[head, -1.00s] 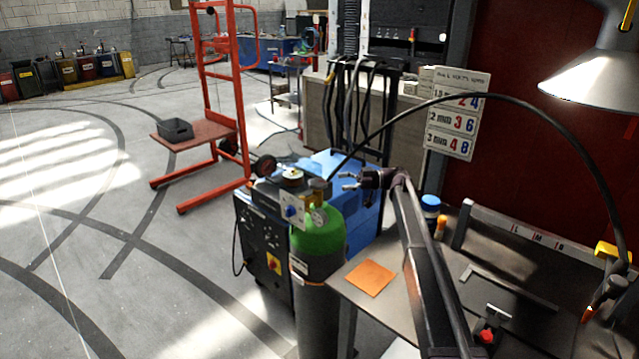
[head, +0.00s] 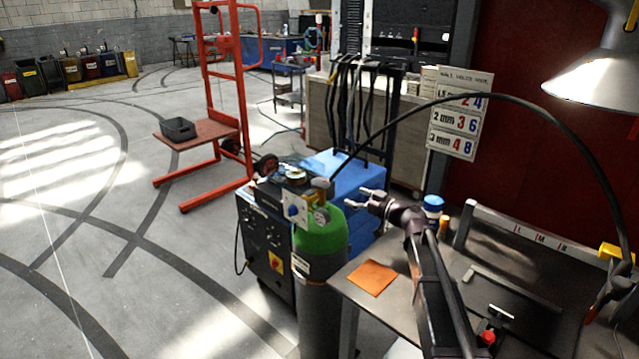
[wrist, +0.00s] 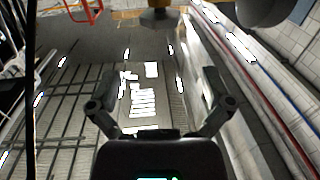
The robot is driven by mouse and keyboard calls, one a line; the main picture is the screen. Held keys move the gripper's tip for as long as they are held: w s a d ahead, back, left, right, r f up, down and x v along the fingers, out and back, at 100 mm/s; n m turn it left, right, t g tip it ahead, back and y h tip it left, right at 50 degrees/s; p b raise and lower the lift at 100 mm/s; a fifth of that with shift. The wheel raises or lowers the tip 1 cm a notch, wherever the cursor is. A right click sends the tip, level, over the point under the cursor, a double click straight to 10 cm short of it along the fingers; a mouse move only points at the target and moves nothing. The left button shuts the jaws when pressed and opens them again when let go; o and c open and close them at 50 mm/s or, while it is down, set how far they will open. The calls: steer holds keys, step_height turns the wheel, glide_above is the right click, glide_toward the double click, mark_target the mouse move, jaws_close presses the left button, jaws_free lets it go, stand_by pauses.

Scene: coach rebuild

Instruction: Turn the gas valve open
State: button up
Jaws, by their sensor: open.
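The gas cylinder (head: 322,240) has a green shoulder and a dark body and stands left of the bench. In the wrist view, a grey-brown knob-like part (wrist: 158,18) is at the top centre, beyond and between my spread fingers (wrist: 160,78). Whether the valve is turned cannot be told.
A black hose arcs over my arm. The bench (head: 345,292) at right holds an orange cloth (head: 372,278) and a blue-capped container (head: 433,205).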

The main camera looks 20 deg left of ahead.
mark_target(319, 180)
steer(key=shift+a, duration=0.1)
steer(key=x, duration=1.3)
steer(key=shift+a, duration=0.35)
steer(key=c, duration=0.9)
